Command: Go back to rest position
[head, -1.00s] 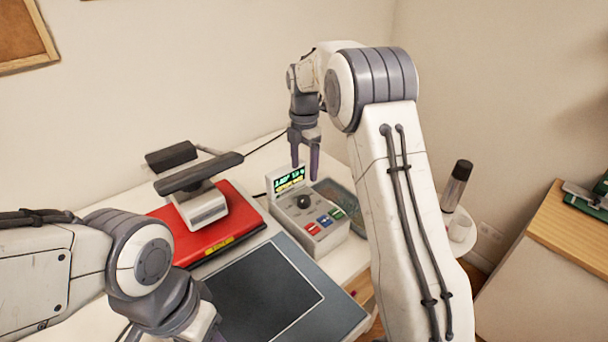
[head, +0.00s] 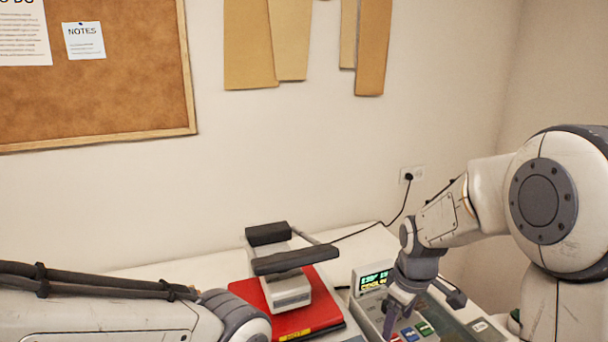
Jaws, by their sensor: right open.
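My right gripper (head: 396,318) hangs pointing down over the control box (head: 368,306), in front of its buttons. Its fingers look apart and hold nothing. I cannot tell whether they touch the box. My left arm (head: 120,312) comes in low at the left, and its gripper is below the picture's edge. The control box has a lit display (head: 375,281) with green and yellow text, and red, blue and green buttons.
A red heat press (head: 312,318) with a dark handle (head: 295,259) stands left of the box on a white table (head: 205,269). A black cord runs to a wall socket (head: 412,174). A corkboard (head: 110,100) and hanging brown paper patterns (head: 249,45) are on the wall.

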